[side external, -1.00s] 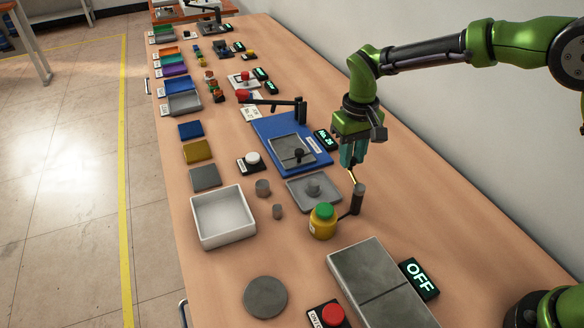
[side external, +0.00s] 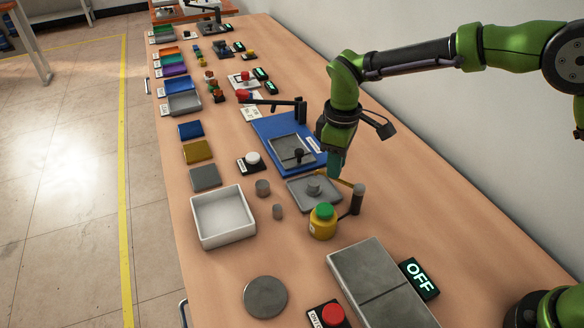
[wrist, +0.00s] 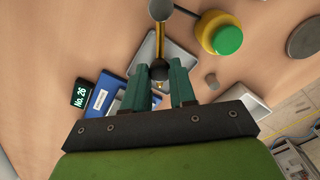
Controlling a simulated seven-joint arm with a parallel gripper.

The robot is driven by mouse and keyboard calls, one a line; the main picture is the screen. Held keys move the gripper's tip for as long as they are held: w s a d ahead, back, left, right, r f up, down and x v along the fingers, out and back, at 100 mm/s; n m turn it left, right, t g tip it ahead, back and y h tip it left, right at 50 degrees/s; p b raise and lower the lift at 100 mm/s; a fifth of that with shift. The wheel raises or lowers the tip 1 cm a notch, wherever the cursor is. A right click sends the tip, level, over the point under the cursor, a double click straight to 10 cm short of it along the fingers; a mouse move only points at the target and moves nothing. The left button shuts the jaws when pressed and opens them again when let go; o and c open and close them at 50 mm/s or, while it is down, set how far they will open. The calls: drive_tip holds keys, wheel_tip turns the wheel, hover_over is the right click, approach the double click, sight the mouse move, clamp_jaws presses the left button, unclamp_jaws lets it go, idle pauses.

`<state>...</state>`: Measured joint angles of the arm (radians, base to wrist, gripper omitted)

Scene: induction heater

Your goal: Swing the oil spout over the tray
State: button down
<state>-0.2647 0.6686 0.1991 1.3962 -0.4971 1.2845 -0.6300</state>
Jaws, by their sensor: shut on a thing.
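The oil spout (side external: 341,180) is a thin brass arm on a dark upright post (side external: 357,203) with a grey cap. My gripper (side external: 333,170) is shut on the spout near its outer end, which its fingers partly hide. In the wrist view the spout (wrist: 160,42) runs down between the fingertips of my gripper (wrist: 160,74), with a dark knob there. In the side view the spout's outer part overlaps the tray's far edge. The tray (wrist: 143,52) also shows beside the spout in the wrist view.
A yellow oil pot (side external: 322,225) with a green top stands close in front of the post. A blue board (side external: 270,130) with a grey plate lies behind the tray. A white bin (side external: 222,217) is to the left. The table right of the post is clear.

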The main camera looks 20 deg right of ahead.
sight(341, 181)
drive_tip(key=shift+s+a+r+n, duration=0.1)
drive_tip(key=shift+a+n, duration=0.1)
drive_tip(key=shift+n, duration=0.1)
drive_tip(key=c, duration=0.9)
unclamp_jaws()
wheel_tip(341, 181, up, 17)
drive_tip(key=shift+f, duration=0.1)
drive_tip(key=s+d+m+t, duration=0.2)
drive_tip(key=s+d+m, duration=0.2)
drive_tip(key=s, duration=0.3)
drive_tip(key=s+d+f+m+t+y, duration=0.1)
drive_tip(key=s+d+m+t, duration=0.1)
drive_tip(key=s+d+m, duration=0.2)
drive_tip(key=s+d+m+t+y, duration=0.1)
drive_tip(key=s+d+m+t, duration=0.2)
drive_tip(key=s+d+m, duration=0.2)
drive_tip(key=shift+s+d+f, duration=0.15)
drive_tip(key=shift+s+d, duration=0.4)
drive_tip(key=shift+s, duration=0.5)
drive_tip(key=shift+s+d+f, duration=0.1)
drive_tip(key=shift+s+d, duration=0.45)
drive_tip(key=shift+s, duration=0.5)
drive_tip(key=shift+s+d+f, duration=0.15)
drive_tip(key=shift+s+d, duration=0.4)
drive_tip(key=shift+s, duration=0.5)
